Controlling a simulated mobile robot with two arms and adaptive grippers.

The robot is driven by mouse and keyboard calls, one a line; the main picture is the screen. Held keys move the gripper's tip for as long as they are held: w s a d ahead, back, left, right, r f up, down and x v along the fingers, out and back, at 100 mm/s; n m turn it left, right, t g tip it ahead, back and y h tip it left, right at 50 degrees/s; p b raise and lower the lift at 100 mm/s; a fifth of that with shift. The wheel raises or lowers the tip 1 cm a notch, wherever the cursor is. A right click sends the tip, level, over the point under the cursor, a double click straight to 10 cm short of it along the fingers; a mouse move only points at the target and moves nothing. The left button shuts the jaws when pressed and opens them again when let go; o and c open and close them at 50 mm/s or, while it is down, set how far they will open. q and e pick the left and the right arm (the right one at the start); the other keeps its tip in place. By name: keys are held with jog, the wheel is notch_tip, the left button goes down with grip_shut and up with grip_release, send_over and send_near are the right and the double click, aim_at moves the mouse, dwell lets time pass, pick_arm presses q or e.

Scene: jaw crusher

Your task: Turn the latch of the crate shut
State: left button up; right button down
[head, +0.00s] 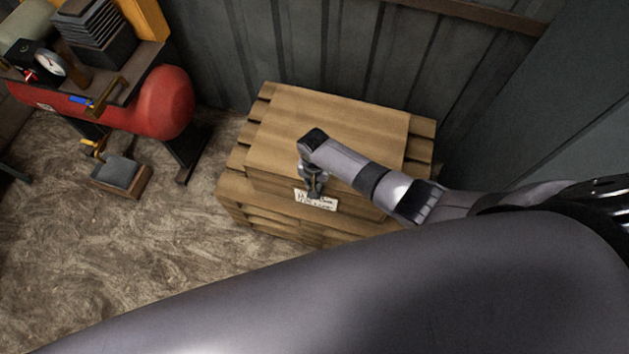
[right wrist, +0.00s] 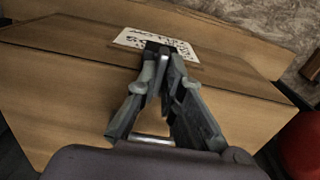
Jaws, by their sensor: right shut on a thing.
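The wooden crate (head: 360,115) stands on the floor against the wall with its lid down. A white paper label (head: 318,202) is on its front; it also shows in the right wrist view (right wrist: 130,38). My right gripper (head: 314,190) reaches down to the front edge of the lid, just above the label. In the right wrist view my right gripper (right wrist: 162,54) has its fingertips together on the small dark latch (right wrist: 157,46) beside the label. The fingers hide most of the latch, so its exact angle cannot be told. My left gripper is not in view.
A red tank (head: 165,100) with a gauge and fittings stands to the left of the crate. The floor in front of the crate's left side is clear. Corrugated walls close in behind.

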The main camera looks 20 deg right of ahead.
jog(key=shift+w, duration=0.1)
dwell(0.4)
jog(key=c, duration=1.7)
grip_release()
notch_tip(320, 180, up, 12)
jog(key=shift+r, duration=0.1)
